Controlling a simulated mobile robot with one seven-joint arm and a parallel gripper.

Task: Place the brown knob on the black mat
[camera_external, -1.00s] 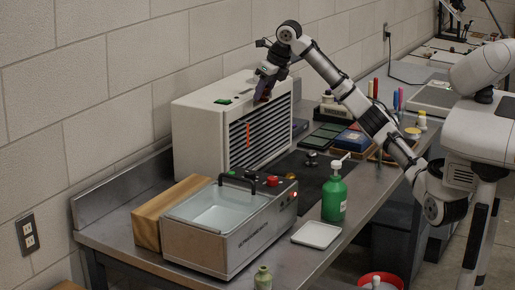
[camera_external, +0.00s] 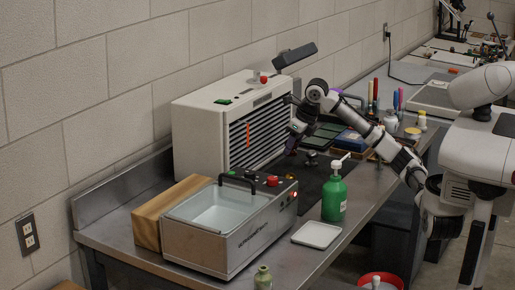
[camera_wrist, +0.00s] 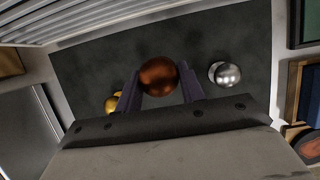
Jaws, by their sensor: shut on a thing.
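The brown knob (camera_wrist: 158,76), a shiny copper-brown ball, sits between the two fingers of my gripper (camera_wrist: 159,88) in the wrist view. My gripper is shut on it. The black mat (camera_wrist: 85,72) spreads beneath and behind the knob; I cannot tell whether the knob touches it. In the external view my gripper (camera_external: 291,150) points down in front of the white slatted machine, low over the black mat (camera_external: 308,181). The brown knob is too dark or hidden to make out there.
A silver knob (camera_wrist: 226,74) lies on the mat right of my gripper, and a gold knob (camera_wrist: 112,103) shows close by the left finger. The slatted machine (camera_external: 205,130) stands behind. A green pump bottle (camera_external: 334,200) and a bath with red buttons (camera_external: 215,245) stand nearer.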

